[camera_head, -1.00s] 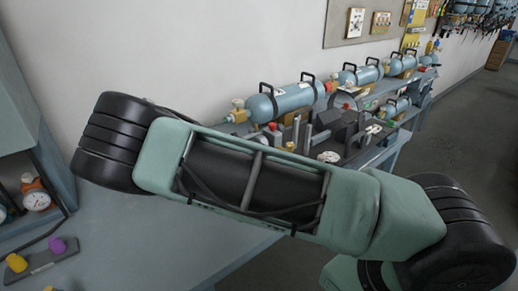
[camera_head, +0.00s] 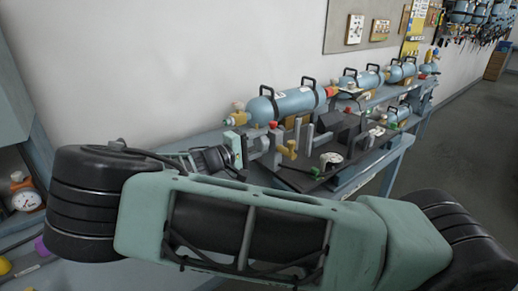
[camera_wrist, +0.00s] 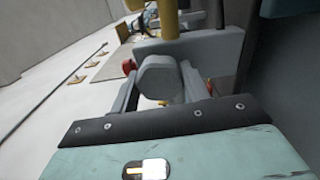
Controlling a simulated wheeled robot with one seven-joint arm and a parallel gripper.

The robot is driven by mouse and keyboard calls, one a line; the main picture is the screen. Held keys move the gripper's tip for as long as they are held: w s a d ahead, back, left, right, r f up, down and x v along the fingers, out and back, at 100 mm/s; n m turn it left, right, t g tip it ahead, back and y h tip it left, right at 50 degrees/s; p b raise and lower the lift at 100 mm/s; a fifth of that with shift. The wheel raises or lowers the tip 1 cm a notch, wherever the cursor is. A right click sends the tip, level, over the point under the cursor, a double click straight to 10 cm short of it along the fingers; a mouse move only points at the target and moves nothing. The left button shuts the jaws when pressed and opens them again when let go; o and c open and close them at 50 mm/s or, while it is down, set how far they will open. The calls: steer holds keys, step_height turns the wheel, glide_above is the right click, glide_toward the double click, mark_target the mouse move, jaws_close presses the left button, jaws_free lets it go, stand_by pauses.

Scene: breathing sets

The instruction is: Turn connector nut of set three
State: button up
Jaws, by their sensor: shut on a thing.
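My gripper (camera_wrist: 160,92) has its two grey fingers on either side of a grey, blocky rounded piece, which looks like the connector nut (camera_wrist: 158,75), and is shut on it. In the head view my gripper (camera_head: 242,147) is at the left end of the bench fittings, below the nearest blue cylinder (camera_head: 285,104). The nut cannot be made out clearly there. A red knob (camera_wrist: 128,66) is just left of the nut in the wrist view. I cannot read which set is number three.
More blue cylinders (camera_head: 361,78) stand along the wall bench to the right. Grey blocks, a yellow fitting (camera_head: 287,150) and a round white gauge (camera_head: 331,158) crowd the dark tray beside my gripper. Another gauge (camera_head: 26,199) is at the left. Open floor (camera_head: 455,130) lies right.

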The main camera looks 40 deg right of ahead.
steer(key=m+b, duration=0.2)
steer(key=m, duration=0.1)
steer(key=m+b, duration=0.2)
steer(key=m, duration=0.1)
steer(key=shift+f+m, duration=0.2)
steer(key=shift+m, duration=0.1)
steer(key=m+b, duration=0.5)
steer(key=m, duration=0.1)
steer(key=shift+b, duration=0.4)
steer(key=m+b, duration=0.3)
steer(key=m, duration=0.1)
steer(key=shift+b, duration=0.4)
steer(key=m+b, duration=0.3)
steer(key=b, duration=0.1)
steer(key=shift+m, duration=0.3)
steer(key=m+b, duration=0.4)
steer(key=shift+s, duration=0.1)
steer(key=shift+r+m+b, duration=0.2)
steer(key=shift+m+b, duration=0.7)
steer(key=shift+b, duration=0.05)
steer(key=o, duration=1)
